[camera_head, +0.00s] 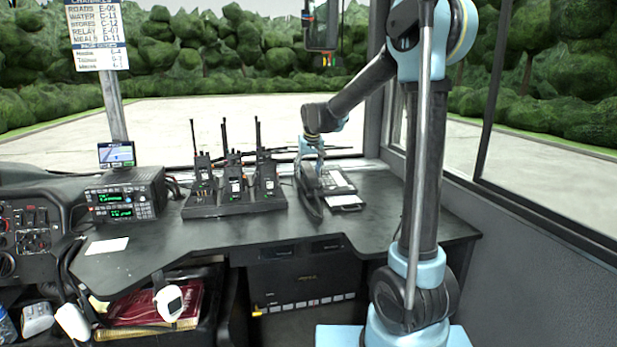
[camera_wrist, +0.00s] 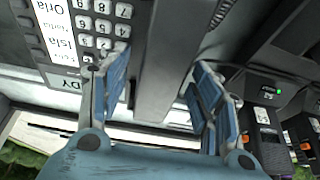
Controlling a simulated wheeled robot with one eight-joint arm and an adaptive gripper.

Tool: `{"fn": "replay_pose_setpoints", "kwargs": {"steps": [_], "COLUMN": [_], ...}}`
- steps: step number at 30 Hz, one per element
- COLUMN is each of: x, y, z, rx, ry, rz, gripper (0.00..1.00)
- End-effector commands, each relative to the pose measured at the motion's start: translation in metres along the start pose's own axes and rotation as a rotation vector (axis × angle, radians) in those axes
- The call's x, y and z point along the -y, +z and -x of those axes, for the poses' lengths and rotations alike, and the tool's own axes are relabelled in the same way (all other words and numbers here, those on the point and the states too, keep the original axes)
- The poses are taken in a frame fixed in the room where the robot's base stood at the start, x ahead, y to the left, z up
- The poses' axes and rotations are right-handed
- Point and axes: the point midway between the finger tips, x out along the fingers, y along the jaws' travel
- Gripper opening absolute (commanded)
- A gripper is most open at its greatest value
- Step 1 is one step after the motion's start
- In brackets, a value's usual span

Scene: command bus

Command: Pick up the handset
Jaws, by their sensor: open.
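The handset (camera_head: 309,198) is a long dark grey bar on the left side of the desk phone (camera_head: 345,199), on the dark desk. In the wrist view the handset (camera_wrist: 168,55) runs down between my two fingers. My gripper (camera_head: 312,160) is over the far end of the handset, pointing down. In the wrist view my gripper (camera_wrist: 163,88) is open, with one blue-padded finger on each side of the handset. I cannot tell whether either pad touches it. The phone's keypad (camera_wrist: 98,22) and name labels show to the left of the handset.
A charger rack (camera_head: 235,205) with several upright radios stands just left of the phone; the radios (camera_wrist: 268,130) are close to my right finger in the wrist view. A radio unit with a small screen (camera_head: 125,195) is farther left. The desk's front right is clear.

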Motion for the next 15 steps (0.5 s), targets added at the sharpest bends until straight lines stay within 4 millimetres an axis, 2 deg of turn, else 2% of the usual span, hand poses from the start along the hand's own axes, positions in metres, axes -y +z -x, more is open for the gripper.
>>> {"fn": "replay_pose_setpoints", "kwargs": {"steps": [15], "x": [-0.0009], "y": [0.0017], "z": [-0.004], "rx": [0.0], "ry": [0.0], "rz": [-0.001], "gripper": [0.58]}}
